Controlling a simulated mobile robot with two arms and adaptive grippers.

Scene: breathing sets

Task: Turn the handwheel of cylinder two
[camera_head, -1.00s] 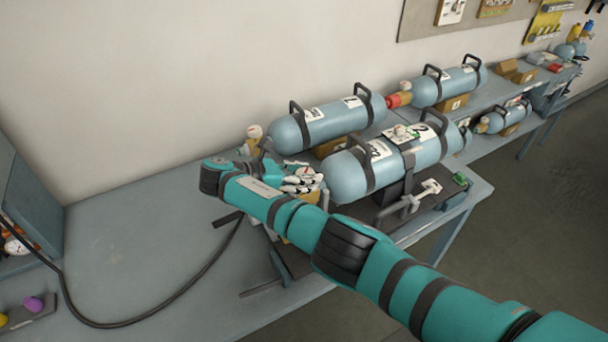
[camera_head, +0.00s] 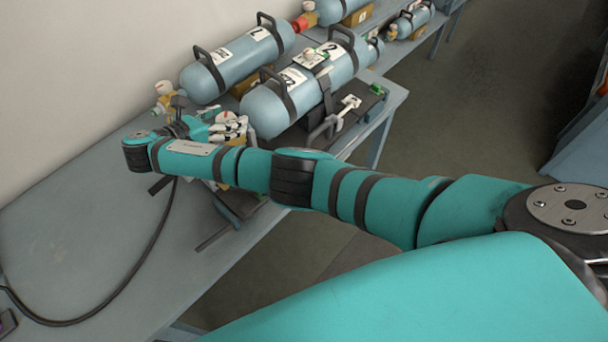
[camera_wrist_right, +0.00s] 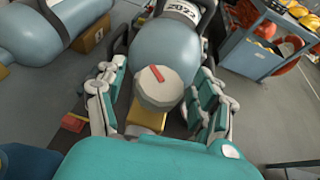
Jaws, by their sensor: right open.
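Cylinder two (camera_head: 265,110) is a light-blue tank with black straps and a label "2", lying in a cradle on the grey bench. Its valve end faces my right gripper (camera_head: 226,128), whose arm crosses the head view from the right. In the right wrist view the handwheel (camera_wrist_right: 153,94), a pale round knob with a red mark, sits on a brass valve (camera_wrist_right: 146,117) at the end of the tank. My right gripper (camera_wrist_right: 158,80) is open, with its fingers on either side of the handwheel; contact cannot be told. My left gripper is not in view.
Cylinder one (camera_head: 232,62) lies parallel behind, with its own valve (camera_head: 166,98) near my wrist.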

